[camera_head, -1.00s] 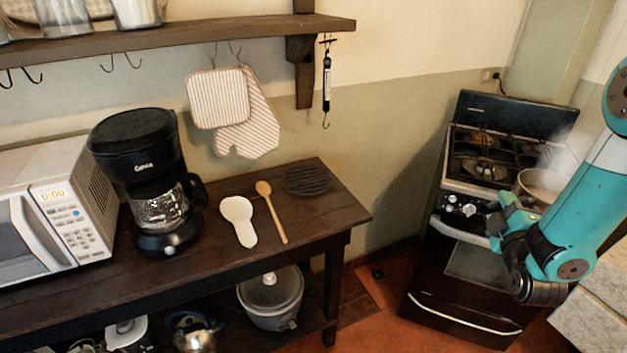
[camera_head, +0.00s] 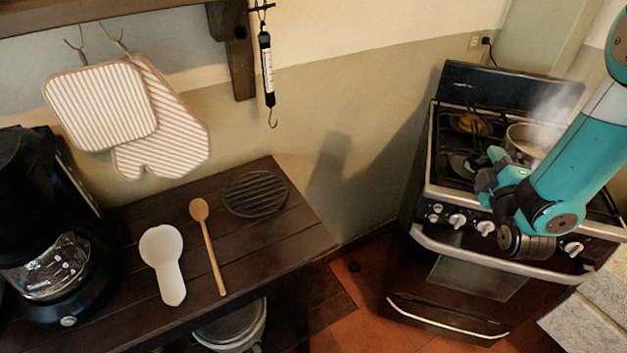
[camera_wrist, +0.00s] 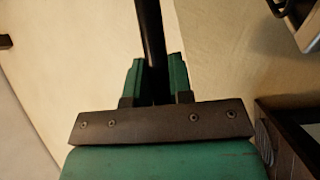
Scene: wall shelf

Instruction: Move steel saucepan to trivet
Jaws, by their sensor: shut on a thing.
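The steel saucepan (camera_head: 522,138) is at the right in the head view, partly hidden behind my arm, with steam rising from it. It appears over the stove top; I cannot tell how far above. My gripper (camera_head: 490,172) is on the near left side of the pan. In the wrist view my gripper (camera_wrist: 156,80) is shut on the dark handle of the saucepan (camera_wrist: 149,35). The trivet (camera_head: 256,193) is a dark, round, ribbed disc lying bare on the right end of the wooden table, well left of my gripper.
The wooden table (camera_head: 290,240) carries a wooden spoon (camera_head: 207,240), a white spoon rest (camera_head: 166,262) and a coffee maker (camera_head: 45,265). Mitts and a spring scale (camera_head: 267,70) hang above. The stove (camera_head: 455,245) stands right, with a floor gap between.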

